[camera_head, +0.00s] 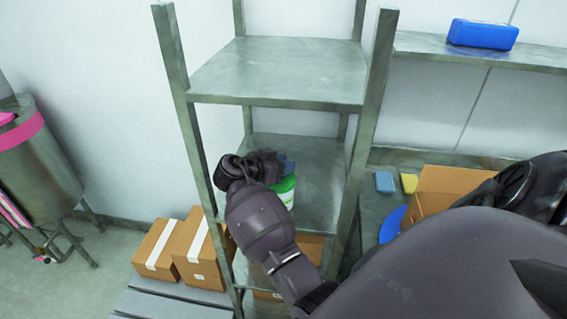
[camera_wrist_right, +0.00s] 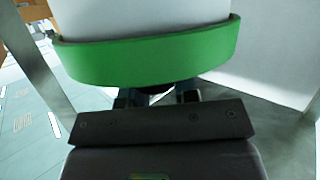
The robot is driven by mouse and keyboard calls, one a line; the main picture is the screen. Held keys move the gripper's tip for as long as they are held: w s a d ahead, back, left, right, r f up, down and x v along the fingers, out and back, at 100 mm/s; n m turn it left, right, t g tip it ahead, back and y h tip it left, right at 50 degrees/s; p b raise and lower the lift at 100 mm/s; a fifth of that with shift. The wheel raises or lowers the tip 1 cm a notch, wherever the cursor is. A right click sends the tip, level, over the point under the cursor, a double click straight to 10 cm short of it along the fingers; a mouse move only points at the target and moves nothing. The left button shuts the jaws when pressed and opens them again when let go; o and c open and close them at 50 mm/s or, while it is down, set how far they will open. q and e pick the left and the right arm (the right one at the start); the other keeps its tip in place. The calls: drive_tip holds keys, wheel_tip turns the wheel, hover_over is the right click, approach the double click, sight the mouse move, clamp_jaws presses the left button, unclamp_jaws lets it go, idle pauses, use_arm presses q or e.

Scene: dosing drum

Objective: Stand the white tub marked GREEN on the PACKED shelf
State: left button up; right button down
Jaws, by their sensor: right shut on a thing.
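The white tub (camera_head: 285,199) with a green band is inside the middle bay of the metal rack, partly hidden behind my right arm. My right gripper (camera_head: 284,167) is shut on it near its top. In the right wrist view the white tub (camera_wrist_right: 150,55) fills the upper middle, its green band just beyond the jaws. The middle shelf board (camera_head: 318,165) lies around and behind the tub; I cannot tell whether the tub touches it. No PACKED or GREEN lettering is readable. My left gripper is not in view.
The rack's upper board (camera_head: 280,72) is empty above the tub, and its front posts stand either side. Cardboard boxes (camera_head: 200,252) stand at lower left, near a steel drum (camera_head: 40,165). A blue block (camera_head: 483,34) lies on the right shelf. An open carton (camera_head: 440,190) stands right.

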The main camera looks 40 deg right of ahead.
drive_tip(key=shift+f, duration=0.15)
drive_tip(key=c, duration=0.9)
unclamp_jaws()
